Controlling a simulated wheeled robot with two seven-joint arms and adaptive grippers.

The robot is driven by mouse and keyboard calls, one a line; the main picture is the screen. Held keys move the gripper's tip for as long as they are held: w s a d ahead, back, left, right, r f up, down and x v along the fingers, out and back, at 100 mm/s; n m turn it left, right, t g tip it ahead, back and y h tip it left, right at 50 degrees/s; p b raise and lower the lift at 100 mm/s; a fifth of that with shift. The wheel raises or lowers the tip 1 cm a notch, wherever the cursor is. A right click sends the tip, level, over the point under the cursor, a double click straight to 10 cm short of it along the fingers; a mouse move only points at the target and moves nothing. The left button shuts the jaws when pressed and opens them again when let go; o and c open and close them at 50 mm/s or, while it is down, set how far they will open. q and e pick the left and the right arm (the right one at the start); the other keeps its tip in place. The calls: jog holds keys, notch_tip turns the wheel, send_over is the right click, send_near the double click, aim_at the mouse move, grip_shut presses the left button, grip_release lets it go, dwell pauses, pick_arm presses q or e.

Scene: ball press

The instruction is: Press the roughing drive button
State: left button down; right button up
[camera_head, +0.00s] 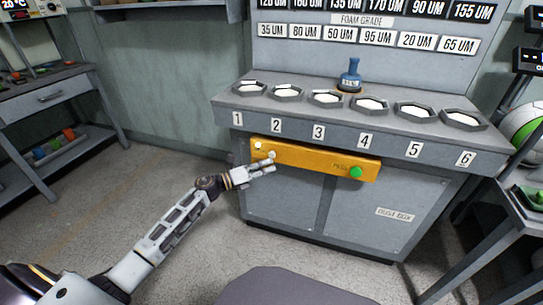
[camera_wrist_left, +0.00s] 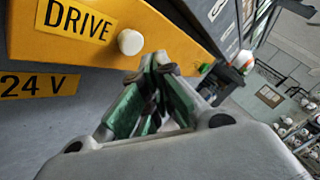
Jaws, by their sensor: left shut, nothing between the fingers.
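An orange panel (camera_head: 315,160) runs along the front of the grey bench. In the left wrist view the panel carries a yellow label reading "DRIVE" (camera_wrist_left: 76,20), with a round white button (camera_wrist_left: 130,41) just right of it. Any word before "DRIVE" is not visible. In the head view two small white spots show at the panel's left end, one of them a pale spot (camera_head: 258,146). My left gripper (camera_head: 273,163) is shut and empty in front of that end; in the wrist view its fingertips (camera_wrist_left: 159,62) are right of and below the white button, apparently apart from it. My right gripper is not in view.
A green button (camera_head: 355,172) is at the panel's right end. A side table (camera_head: 50,90) stands at left. Floor between is clear.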

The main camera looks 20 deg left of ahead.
pick_arm(q)
jog(key=shift+s+d+p, duration=0.1)
jog(key=shift+s+p, duration=0.55)
jog(key=shift+s, duration=1.3)
